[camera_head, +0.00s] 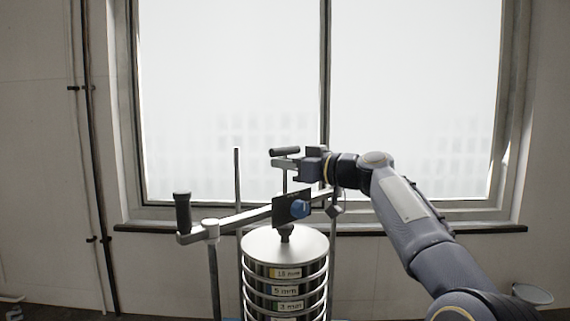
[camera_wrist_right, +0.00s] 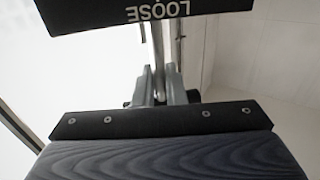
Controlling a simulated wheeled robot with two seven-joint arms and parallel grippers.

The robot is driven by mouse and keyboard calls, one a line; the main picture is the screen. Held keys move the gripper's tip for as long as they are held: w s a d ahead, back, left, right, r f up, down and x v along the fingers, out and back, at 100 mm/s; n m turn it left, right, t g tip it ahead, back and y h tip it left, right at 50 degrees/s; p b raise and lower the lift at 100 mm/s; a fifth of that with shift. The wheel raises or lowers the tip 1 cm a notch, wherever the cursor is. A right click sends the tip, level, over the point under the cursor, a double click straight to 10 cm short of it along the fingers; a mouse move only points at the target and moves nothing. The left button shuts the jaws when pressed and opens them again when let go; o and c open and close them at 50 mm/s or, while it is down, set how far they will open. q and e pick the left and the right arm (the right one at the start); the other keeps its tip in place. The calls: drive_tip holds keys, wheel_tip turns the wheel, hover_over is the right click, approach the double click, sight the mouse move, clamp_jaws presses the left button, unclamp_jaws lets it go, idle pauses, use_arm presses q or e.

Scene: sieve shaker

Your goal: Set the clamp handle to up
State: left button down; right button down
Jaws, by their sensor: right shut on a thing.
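The sieve shaker's stack (camera_head: 286,250) stands at the bottom centre of the head view, with a metal lid on top. In the right wrist view the plate (camera_wrist_right: 150,12) reads LOOSE, upside down. My left gripper is out of view.
An upright black knob (camera_head: 183,212) stands on the swing arm's left end. Thin posts (camera_head: 238,190) rise beside the stack. A window (camera_head: 240,80) and its sill lie behind. Open space lies left of the shaker.

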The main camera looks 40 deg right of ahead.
sight(289, 148)
drive_tip(key=shift+r+p, duration=0.35)
drive_tip(key=shift+r, duration=1.45)
drive_tip(key=shift+s, duration=0.1)
drive_tip(key=c, duration=1.6)
unclamp_jaws()
drive_tip(key=shift+s+d+f+b, duration=0.15)
drive_tip(key=shift+s+d+b, duration=0.05)
drive_tip(key=shift+s+b, duration=0.15)
drive_tip(key=b+v, duration=0.3)
drive_tip(key=v, duration=0.2)
drive_tip(key=shift+s, duration=0.3)
drive_tip(key=shift+s+d, duration=0.15)
drive_tip(key=shift+s, duration=0.5)
